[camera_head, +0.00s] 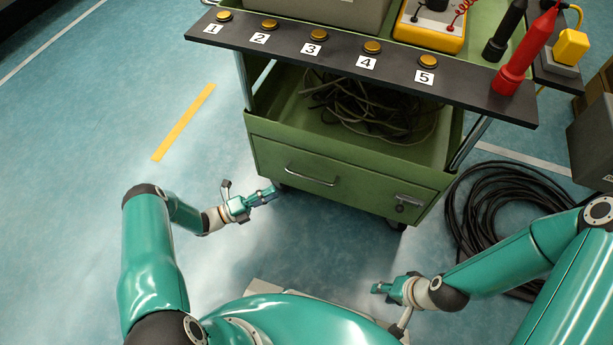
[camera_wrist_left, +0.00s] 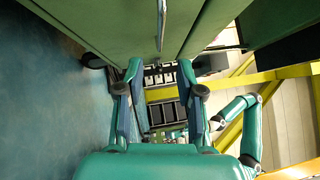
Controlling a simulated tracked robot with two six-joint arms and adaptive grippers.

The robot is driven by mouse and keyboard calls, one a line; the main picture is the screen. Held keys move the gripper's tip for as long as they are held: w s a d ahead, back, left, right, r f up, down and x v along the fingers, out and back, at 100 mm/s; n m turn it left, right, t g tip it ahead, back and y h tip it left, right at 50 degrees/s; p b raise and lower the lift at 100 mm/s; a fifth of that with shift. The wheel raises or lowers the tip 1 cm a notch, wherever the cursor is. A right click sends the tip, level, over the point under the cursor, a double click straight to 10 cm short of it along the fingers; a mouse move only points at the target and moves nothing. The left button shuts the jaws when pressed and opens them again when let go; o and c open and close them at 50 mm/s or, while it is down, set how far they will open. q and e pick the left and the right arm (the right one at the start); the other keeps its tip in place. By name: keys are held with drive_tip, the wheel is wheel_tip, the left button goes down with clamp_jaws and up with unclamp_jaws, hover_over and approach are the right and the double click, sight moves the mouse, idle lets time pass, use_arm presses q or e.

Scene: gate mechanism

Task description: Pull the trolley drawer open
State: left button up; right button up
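The green trolley (camera_head: 262,128) stands in the middle of the head view. Its drawer (camera_head: 345,188) looks flush with the trolley body. The drawer has a silver bar handle (camera_head: 310,180) left of centre and a latch-like fitting (camera_head: 409,200) at the right. My left gripper (camera_head: 272,193) is low, in front of the drawer's left end, left of and below the handle. In the left wrist view its two fingers (camera_wrist_left: 161,72) are apart with nothing between them. A silver bar, apparently the handle (camera_wrist_left: 161,25), shows above the fingertips. My right gripper (camera_head: 377,287) is off the trolley, its fingers too small to judge.
A shelf of tangled cables (camera_head: 375,108) is above the drawer. A dark strip with numbered buttons (camera_head: 313,43) overhangs it. Red (camera_head: 527,48) and black probes stand at its right. Black coiled cable (camera_head: 500,200) lies on the floor at the right.

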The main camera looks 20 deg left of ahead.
sight(307, 176)
use_arm(q)
drive_tip(key=b+x, duration=0.1)
drive_tip(key=x, duration=1.1)
drive_tip(key=shift+w+d, duration=0.2)
drive_tip(key=shift+d, duration=0.1)
clamp_jaws()
